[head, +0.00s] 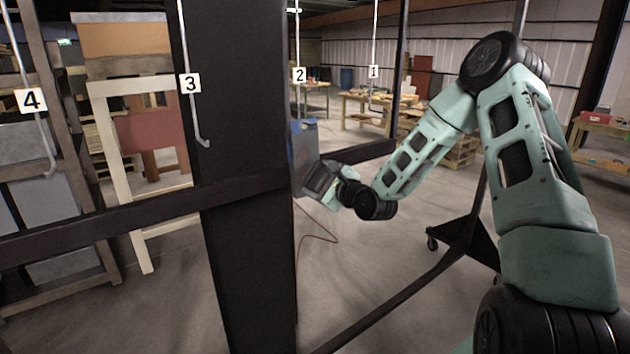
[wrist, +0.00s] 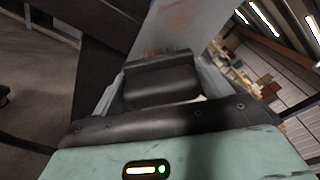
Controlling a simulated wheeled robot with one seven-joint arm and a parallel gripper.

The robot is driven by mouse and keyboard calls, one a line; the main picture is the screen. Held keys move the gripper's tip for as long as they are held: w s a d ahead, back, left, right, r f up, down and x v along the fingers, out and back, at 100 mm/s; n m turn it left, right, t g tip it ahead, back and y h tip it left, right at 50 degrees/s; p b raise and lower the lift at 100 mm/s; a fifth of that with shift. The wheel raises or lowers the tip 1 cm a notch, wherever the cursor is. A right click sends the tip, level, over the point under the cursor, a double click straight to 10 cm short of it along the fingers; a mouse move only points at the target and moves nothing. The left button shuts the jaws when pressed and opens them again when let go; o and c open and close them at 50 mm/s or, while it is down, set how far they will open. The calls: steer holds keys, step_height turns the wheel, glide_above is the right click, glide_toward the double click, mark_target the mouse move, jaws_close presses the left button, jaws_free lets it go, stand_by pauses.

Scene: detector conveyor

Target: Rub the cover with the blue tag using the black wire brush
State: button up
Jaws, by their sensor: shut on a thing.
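A blue-grey plate with a small hole near its top (head: 304,145) stands out from behind the dark post in the head view. I cannot tell whether it is the cover with the blue tag, or whether it hangs on the hook above it. My gripper (head: 318,180) is at the plate's lower part and shut on it. In the wrist view the plate (wrist: 178,28) runs up and away from the jaws and carries reddish-brown stains. I see no black wire brush in either view.
Hooks numbered 4 (head: 45,150), 3 (head: 190,115), 2 (head: 297,45) and 1 (head: 374,45) hang empty or partly hidden. A wide dark post (head: 235,240) and a dark crossbar (head: 140,210) stand close left of my gripper. Workbenches (head: 365,105) stand farther back.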

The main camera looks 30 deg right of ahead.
steer(key=shift+w+d+r+p, duration=0.1)
steer(key=shift+d+r+p, duration=0.45)
steer(key=shift+d, duration=0.4)
steer(key=shift+w+d+r+p, duration=0.1)
steer(key=shift+d+r+p, duration=0.45)
steer(key=shift+d, duration=0.35)
steer(key=shift+a+f, duration=0.1)
steer(key=shift+a, duration=0.6)
steer(key=shift+s+a+b, duration=0.1)
steer(key=shift+a+b, duration=0.45)
steer(key=shift+a, duration=2.6)
steer(key=shift+r+p, duration=0.8)
steer(key=shift+r, duration=0.15)
steer(key=shift+d+p, duration=0.4)
steer(key=shift+d, duration=3.4)
steer(key=shift+w+r+p, duration=0.2)
steer(key=shift+r+p, duration=0.15)
steer(key=shift+r, duration=0.15)
steer(key=shift+w+r+p, duration=0.15)
steer(key=shift+r+p, duration=0.2)
steer(key=shift+r, duration=0.15)
steer(key=shift+s+a+f+b, duration=0.1)
steer(key=shift+a+b, duration=0.15)
steer(key=shift+a, duration=1.7)
steer(key=shift+s+a+f+b, duration=0.1)
steer(key=shift+a+b, duration=0.1)
steer(key=shift+a, duration=1.7)
